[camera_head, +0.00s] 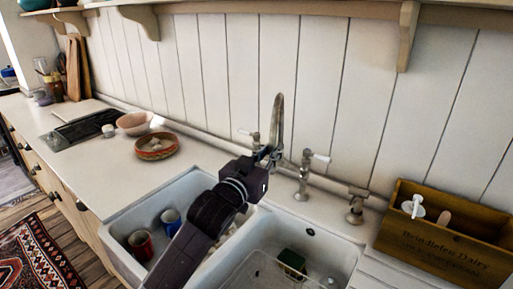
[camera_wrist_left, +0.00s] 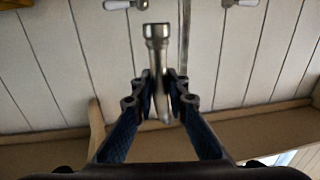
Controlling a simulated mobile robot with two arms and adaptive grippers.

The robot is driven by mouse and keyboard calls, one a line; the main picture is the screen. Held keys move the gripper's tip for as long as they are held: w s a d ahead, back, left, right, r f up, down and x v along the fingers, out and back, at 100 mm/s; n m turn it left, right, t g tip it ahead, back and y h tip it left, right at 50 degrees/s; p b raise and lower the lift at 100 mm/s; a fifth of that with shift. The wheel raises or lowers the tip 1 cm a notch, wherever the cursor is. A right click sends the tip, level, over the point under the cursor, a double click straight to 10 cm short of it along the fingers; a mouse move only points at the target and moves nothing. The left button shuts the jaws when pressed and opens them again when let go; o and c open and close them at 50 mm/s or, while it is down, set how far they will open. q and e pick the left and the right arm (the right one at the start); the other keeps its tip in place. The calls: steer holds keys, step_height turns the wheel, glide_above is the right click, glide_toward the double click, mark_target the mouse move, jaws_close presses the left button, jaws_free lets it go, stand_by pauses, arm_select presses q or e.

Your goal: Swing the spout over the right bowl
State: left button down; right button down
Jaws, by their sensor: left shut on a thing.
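The chrome spout (camera_head: 278,112) rises in a tall curve behind the double sink. My left gripper (camera_head: 268,155) is shut on it, and in the left wrist view the fingers (camera_wrist_left: 160,88) sit on both sides of the spout (camera_wrist_left: 157,45). My left arm crosses near the divider and hides part of both bowls. The right bowl (camera_head: 336,255) holds a green sponge and a wire rack. The left bowl (camera_head: 190,188) holds a red mug (camera_head: 141,245) and a blue mug (camera_head: 170,221). Exactly which bowl the spout's outlet is over, I cannot tell. My right gripper is not in view.
Tap handles (camera_head: 306,172) stand close to the spout, with another fitting (camera_head: 355,205) to the right. A wooden box (camera_head: 447,240) stands on the right counter. A basket (camera_head: 157,147) and a pink bowl (camera_head: 134,123) stand on the left counter. A wall shelf runs above.

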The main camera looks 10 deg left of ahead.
arm_select(q)
steer(key=d, duration=0.6)
steer(key=shift+w+f+p, duration=0.15)
steer(key=shift+w+p, duration=0.1)
steer(key=shift+p, duration=0.05)
steer(key=shift+d, duration=0.2)
steer(key=c, duration=2.3)
jaws_free()
steer(key=o, duration=0.4)
steer(key=shift+s, duration=0.1)
steer(key=shift+c, duration=0.2)
steer(key=v, duration=1.2)
